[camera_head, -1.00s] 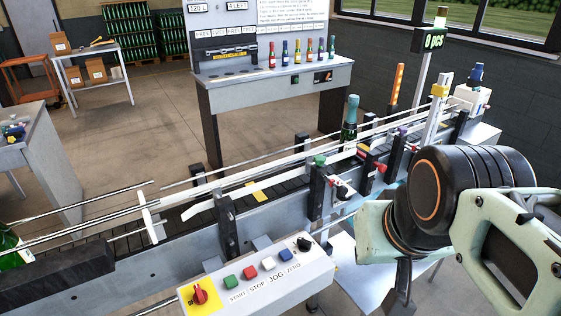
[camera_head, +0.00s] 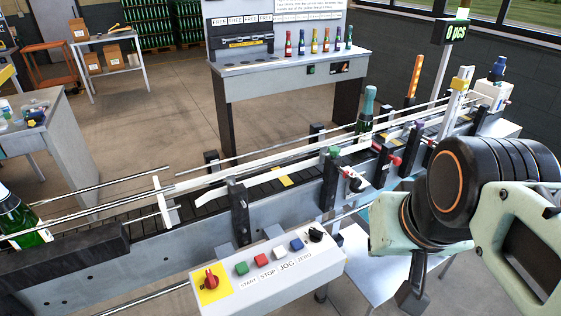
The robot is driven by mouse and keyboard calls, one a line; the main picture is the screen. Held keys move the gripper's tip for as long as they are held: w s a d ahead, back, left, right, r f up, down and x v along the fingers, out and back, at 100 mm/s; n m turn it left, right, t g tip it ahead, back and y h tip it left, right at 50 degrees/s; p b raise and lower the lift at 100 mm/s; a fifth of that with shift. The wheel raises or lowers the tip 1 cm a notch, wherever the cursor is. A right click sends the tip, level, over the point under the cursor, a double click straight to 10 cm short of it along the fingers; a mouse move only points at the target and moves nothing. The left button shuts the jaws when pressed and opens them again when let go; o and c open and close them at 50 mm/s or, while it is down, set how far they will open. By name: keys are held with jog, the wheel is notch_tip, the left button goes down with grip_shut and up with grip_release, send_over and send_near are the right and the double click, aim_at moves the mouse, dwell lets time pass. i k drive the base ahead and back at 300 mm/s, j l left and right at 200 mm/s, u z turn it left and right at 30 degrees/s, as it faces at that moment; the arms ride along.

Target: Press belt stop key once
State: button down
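The control box (camera_head: 230,298) is fixed at the front of the conveyor. It carries a green START key (camera_head: 241,268), a red STOP key (camera_head: 261,260), a white key (camera_head: 279,253), a blue key (camera_head: 296,244) and a black knob (camera_head: 315,235). A red rotary switch (camera_head: 211,280) sits on a yellow plate at its left end. My gripper (camera_head: 412,298) shows only as a dark part hanging under my wrist, right of the box and apart from the keys. Its fingers cannot be made out.
The conveyor (camera_head: 110,262) with its rails runs diagonally behind the box. A green bottle (camera_head: 22,222) stands at its left end and a teal-topped bottle (camera_head: 366,118) farther along. A display (camera_head: 456,31) reads 0 pcs. A workbench (camera_head: 280,80) with small bottles stands behind.

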aim_at(261, 259)
jog(key=u, duration=0.8)
jog(key=i+j+z, duration=0.15)
jog(key=j+z, duration=0.3)
jog(key=j, duration=0.5)
jog(key=j+z, duration=0.5)
jog(key=j, duration=0.45)
jog(key=k+z, duration=0.25)
